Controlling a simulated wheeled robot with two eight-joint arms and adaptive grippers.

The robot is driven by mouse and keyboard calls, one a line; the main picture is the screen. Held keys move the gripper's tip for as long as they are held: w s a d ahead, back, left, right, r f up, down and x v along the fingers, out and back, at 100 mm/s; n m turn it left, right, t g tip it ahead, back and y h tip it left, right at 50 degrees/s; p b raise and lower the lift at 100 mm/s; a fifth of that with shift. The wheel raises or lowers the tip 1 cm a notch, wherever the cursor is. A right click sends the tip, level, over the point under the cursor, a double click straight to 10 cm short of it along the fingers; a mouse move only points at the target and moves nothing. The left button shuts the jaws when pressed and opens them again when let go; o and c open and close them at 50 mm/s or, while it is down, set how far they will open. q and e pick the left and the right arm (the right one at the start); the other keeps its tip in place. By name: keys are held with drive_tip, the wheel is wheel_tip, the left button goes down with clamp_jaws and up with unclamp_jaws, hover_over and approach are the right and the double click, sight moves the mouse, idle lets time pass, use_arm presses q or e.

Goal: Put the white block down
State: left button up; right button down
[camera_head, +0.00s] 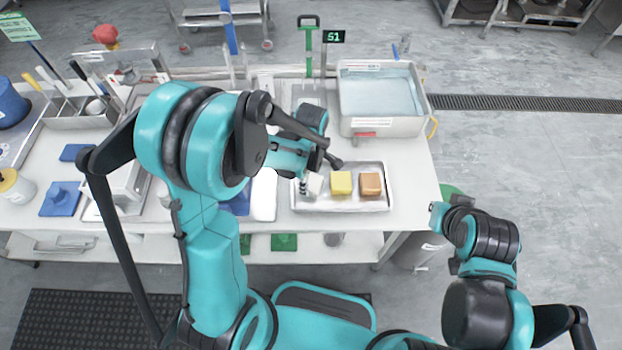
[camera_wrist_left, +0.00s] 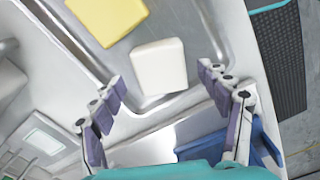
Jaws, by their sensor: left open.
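The white block (camera_head: 315,183) sits at the left end of a metal tray (camera_head: 340,207), left of a yellow block (camera_head: 341,183) and a brown block (camera_head: 371,184). In the left wrist view the white block (camera_wrist_left: 158,66) rests flat on the tray, just beyond the fingertips. My left gripper (camera_wrist_left: 162,80) is open, its two fingers apart on either side of the block's near end, with gaps to both. In the head view my left gripper (camera_head: 306,186) is partly hidden by its arm. My right arm's end (camera_head: 440,214) is off the table's right edge; its fingers are unclear.
A large bin of bluish liquid (camera_head: 381,125) stands behind the tray. Left of the tray lie a white board (camera_head: 264,195) and a blue item (camera_head: 240,202). Tools and containers crowd the table's left. The table (camera_head: 412,180) is clear right of the tray.

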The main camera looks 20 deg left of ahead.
sight(311, 182)
use_arm(q)
wheel_tip(311, 182, up, 9)
drive_tip(key=p, duration=0.3)
drive_tip(key=s+a+r+m+t, duration=0.2)
drive_tip(key=s+r+m, duration=0.3)
drive_tip(key=m, duration=0.3)
drive_tip(key=s+a+r+m+t, duration=0.2)
drive_tip(key=s+r+m+t, duration=0.3)
drive_tip(key=m, duration=0.3)
drive_tip(key=shift+s+a+r+m, duration=0.15)
drive_tip(key=shift+a+r+m, duration=0.25)
drive_tip(key=shift+r, duration=0.25)
use_arm(e)
wheel_tip(311, 182, up, 3)
drive_tip(key=shift+r, duration=0.1)
use_arm(q)
drive_tip(key=shift+f+b, duration=0.1)
drive_tip(key=shift+b, duration=0.25)
wheel_tip(311, 182, down, 3)
drive_tip(key=b, duration=0.2)
drive_tip(key=shift+b, duration=0.35)
use_arm(e)
wheel_tip(311, 182, down, 3)
drive_tip(key=shift+r, duration=0.1)
